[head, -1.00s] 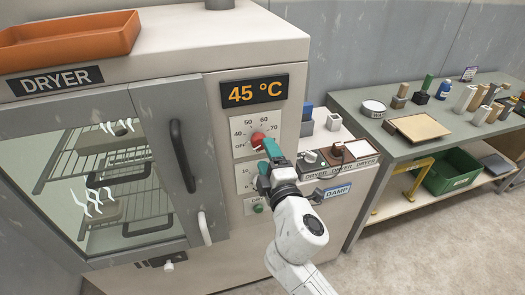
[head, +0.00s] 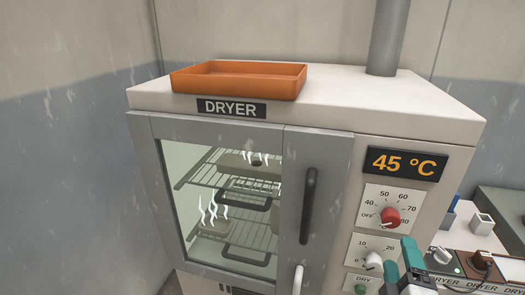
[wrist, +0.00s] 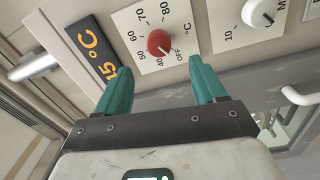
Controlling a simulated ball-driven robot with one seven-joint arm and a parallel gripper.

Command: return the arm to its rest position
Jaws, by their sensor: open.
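My gripper (head: 402,268) is at the lower right of the head view, in front of the dryer's control panel. In the wrist view its two teal fingers (wrist: 160,85) are apart with nothing between them. The red temperature dial (head: 390,217) is just beyond the fingertips and also shows in the wrist view (wrist: 160,43); the fingers appear clear of it. The orange display (head: 402,163) reads 45 °C. Most of my arm is cut off by the head view's lower edge.
The dryer (head: 425,110) has its glass door closed, with a dark handle (head: 308,205). An orange tray (head: 238,80) sits on top. A white timer knob (head: 374,261) is near the gripper. Small items and switches (head: 482,262) stand at right.

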